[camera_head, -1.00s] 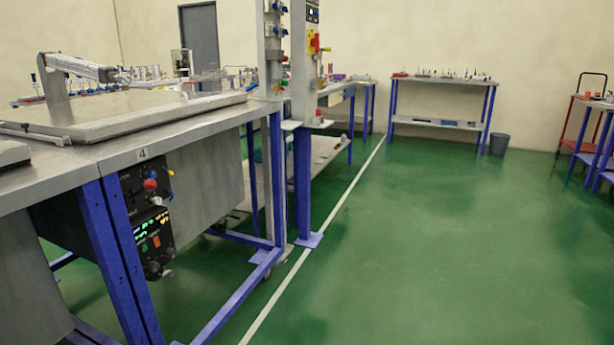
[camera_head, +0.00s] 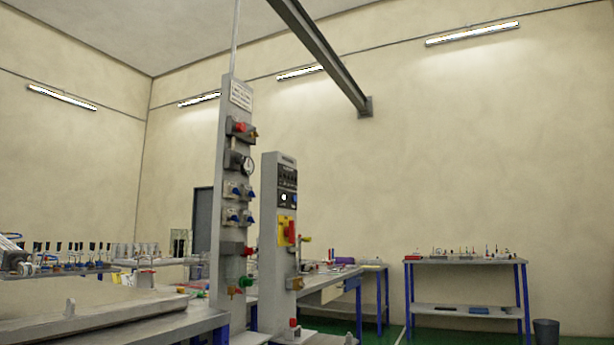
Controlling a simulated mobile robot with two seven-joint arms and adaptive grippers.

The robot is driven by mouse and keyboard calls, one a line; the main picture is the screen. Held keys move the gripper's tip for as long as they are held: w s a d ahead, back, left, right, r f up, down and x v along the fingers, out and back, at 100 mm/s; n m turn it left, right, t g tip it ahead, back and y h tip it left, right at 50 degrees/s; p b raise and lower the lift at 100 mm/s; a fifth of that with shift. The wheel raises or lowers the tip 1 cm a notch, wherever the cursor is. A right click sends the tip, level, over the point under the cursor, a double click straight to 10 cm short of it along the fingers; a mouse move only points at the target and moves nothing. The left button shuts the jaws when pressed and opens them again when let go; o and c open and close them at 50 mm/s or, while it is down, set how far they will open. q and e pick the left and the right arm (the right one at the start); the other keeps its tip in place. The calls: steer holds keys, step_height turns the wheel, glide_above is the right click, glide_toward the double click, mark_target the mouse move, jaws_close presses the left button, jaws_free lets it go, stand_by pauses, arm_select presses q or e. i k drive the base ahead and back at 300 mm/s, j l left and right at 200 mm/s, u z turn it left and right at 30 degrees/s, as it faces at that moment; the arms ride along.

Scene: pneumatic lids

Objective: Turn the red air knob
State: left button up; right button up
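A tall grey column (camera_head: 228,175) stands left of centre with fittings down its front. A small red knob (camera_head: 240,127) sits near its top, above a round gauge (camera_head: 248,164). I cannot tell from this distance which of these is the red air knob. A shorter grey post (camera_head: 279,220) beside it carries a red and yellow switch (camera_head: 287,231).
A metal workbench (camera_head: 150,333) fills the lower left, in front of the column. A blue-legged table (camera_head: 465,262) stands by the back wall at right, with a dark bin (camera_head: 546,332) beside it. A little green floor shows at the bottom.

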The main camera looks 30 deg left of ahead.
mark_target(240, 128)
steer(key=i+l+u, duration=0.2)
steer(key=i, duration=0.3)
steer(key=i+u, duration=0.2)
steer(key=i, duration=0.35)
steer(key=i+l+u, duration=0.2)
steer(key=i, duration=0.25)
steer(key=i+l, duration=0.05)
